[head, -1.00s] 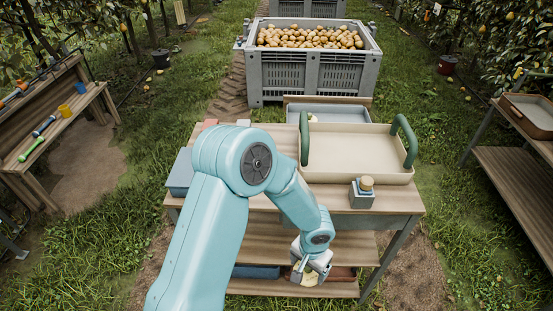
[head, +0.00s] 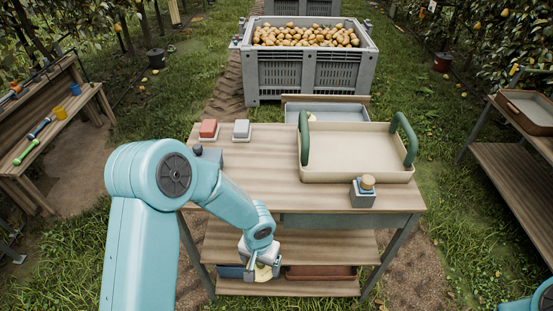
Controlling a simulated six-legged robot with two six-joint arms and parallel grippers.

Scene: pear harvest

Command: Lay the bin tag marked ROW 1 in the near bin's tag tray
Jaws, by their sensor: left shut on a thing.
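My left gripper (head: 262,267) is low in front of the table, near the lower shelf. It is shut on a pale cream-yellow thing (head: 263,274), mostly hidden by the fingers. No ROW 1 lettering can be read on it, so I cannot tell whether it is the tag. The near bin (head: 283,73) is a grey slatted crate full of pears, standing on the grass beyond the table. I cannot make out its tag tray with certainty. Only a bit of my right arm shows at the bottom right corner; its gripper is out of view.
A reddish-brown tray (head: 320,273) lies on the lower shelf.

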